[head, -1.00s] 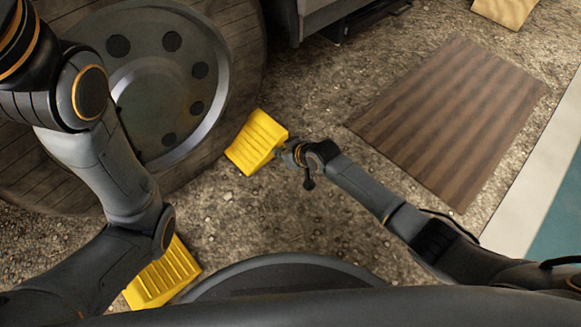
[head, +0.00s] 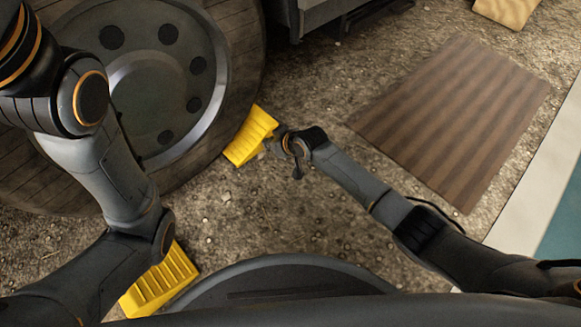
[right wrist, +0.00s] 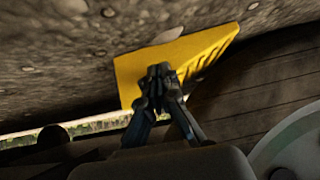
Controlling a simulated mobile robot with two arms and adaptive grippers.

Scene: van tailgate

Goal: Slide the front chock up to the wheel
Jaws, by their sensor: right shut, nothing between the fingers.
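The yellow front chock (head: 248,138) lies on the gravel at the lower right edge of the big wheel (head: 240,60). Its far side is at the tyre; I cannot tell whether they touch. My right gripper (head: 275,138) is shut and empty, with its fingertips at the chock's end away from the tyre. In the right wrist view the shut fingertips (right wrist: 160,76) are against or very close to the chock's broad yellow end (right wrist: 135,75), with the tyre (right wrist: 270,85) beyond. My left arm crosses the left of the head view; its gripper is outside the picture.
A second yellow chock (head: 160,282) lies at the lower left, partly hidden by my left arm. A brown ribbed mat (head: 455,120) lies on the gravel at the right, beside a pale strip (head: 530,190). The gravel between the chock and mat is clear apart from my right arm.

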